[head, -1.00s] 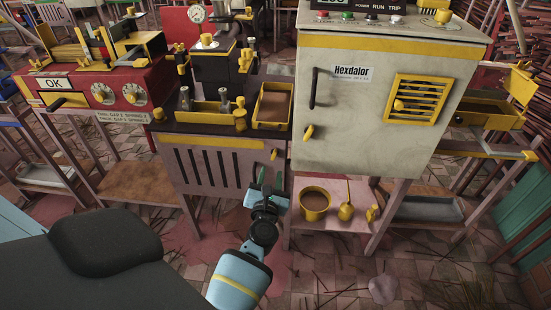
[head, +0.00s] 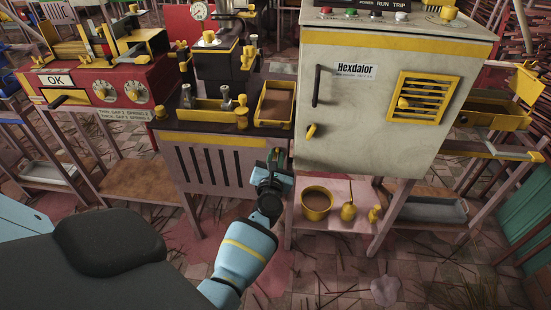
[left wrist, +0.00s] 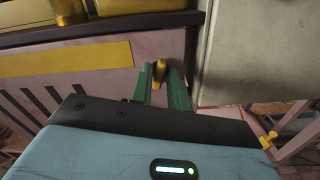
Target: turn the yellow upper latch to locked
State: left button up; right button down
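A small yellow latch (left wrist: 160,69) is on the front of the pink cabinet, near its upper right corner. In the left wrist view the two green fingers of my left gripper (left wrist: 161,84) are apart, one on each side of this latch; I cannot tell whether they touch it. In the head view my left gripper (head: 274,166) is in front of that corner and hides the latch. Another yellow latch (head: 311,131) sits higher, tilted, on the grey Hexdalor cabinet's door. I cannot tell for certain which is the upper latch. My right gripper is not in view.
The pink cabinet (head: 205,165) has a dark top with a yellow tray (head: 273,121) near its edge. The grey cabinet (head: 360,150) stands close on the right, above a shelf with a yellow pot (head: 317,203). Floor in front is open, with scattered sticks.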

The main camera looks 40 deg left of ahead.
pick_arm(q)
grip_shut()
jog(key=shift+m, duration=0.4)
jog(key=m+p, duration=0.1)
jog(key=m, duration=0.2)
jog(key=shift+m, duration=0.4)
jog(key=m+p, duration=0.1)
jog(key=m, duration=0.1)
jog(key=shift+m, duration=0.4)
jog(key=m+p, duration=0.1)
jog(key=m, duration=0.2)
jog(key=shift+w+d, duration=0.1)
jog(key=shift+f+m+p, duration=0.15)
jog(key=shift+m+p, duration=0.3)
jog(key=shift+m, duration=1.55)
